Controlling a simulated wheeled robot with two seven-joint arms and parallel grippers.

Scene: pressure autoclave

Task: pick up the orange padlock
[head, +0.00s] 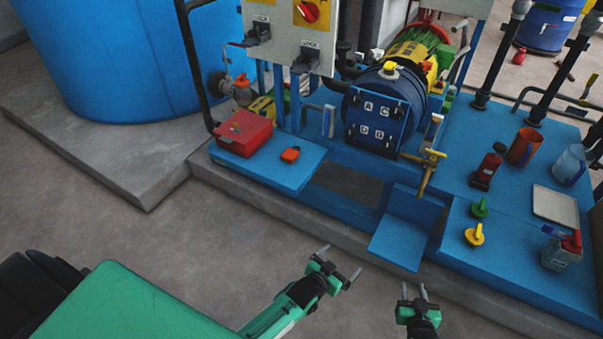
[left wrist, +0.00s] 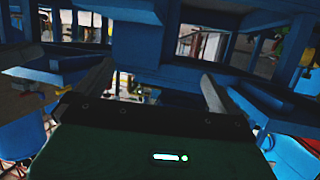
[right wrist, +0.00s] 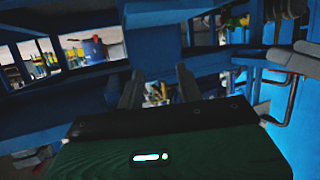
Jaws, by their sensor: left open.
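The orange padlock (head: 290,154) lies on the blue shelf (head: 268,174) at the left of the skid in the head view, just right of a red box (head: 243,132). My left gripper (head: 340,262) is open and empty, low in front of the skid, well apart from the padlock and to its lower right. My right gripper (head: 414,289) has its fingers apart with nothing between them, further right near the bottom edge. I cannot make out the padlock in either wrist view, where both show dark blue framework beyond the fingers.
A lower blue plate (head: 398,240) juts out ahead of my grippers. The floor at left is clear.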

